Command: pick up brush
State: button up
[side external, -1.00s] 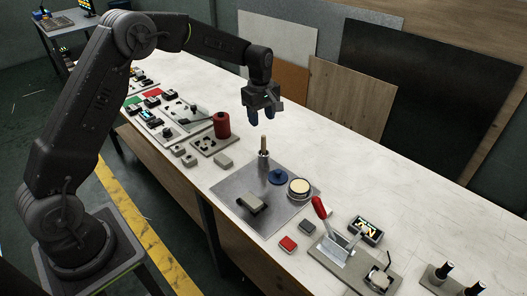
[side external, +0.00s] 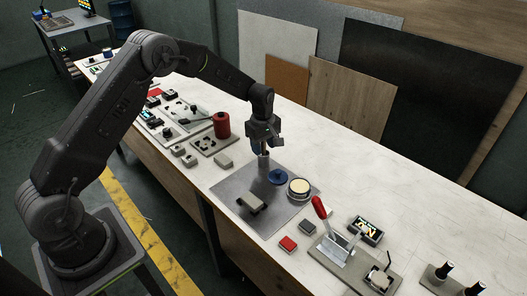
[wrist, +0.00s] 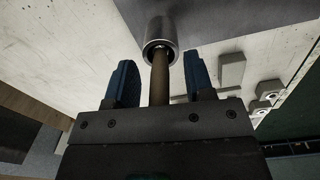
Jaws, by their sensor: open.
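The brush shows as a wooden handle (wrist: 160,78) standing upright out of a metal cup (wrist: 160,40) in the wrist view. In the side view the same cup (side external: 263,165) stands on a grey metal plate, and the handle is mostly hidden by my gripper. My gripper (wrist: 160,82) is open, with one blue finger on each side of the handle and a gap visible on both sides. In the side view my gripper (side external: 264,148) is right above the cup, pointing down. The brush's lower end is hidden inside the cup.
A red cylinder (side external: 221,125) stands behind left. A red-handled lever (side external: 319,207) is at right. The table's back right is clear.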

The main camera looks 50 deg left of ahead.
grip_shut()
dwell(0.3)
notch_tip(320, 180, up, 10)
jog(key=shift+r, duration=0.1)
dwell(0.5)
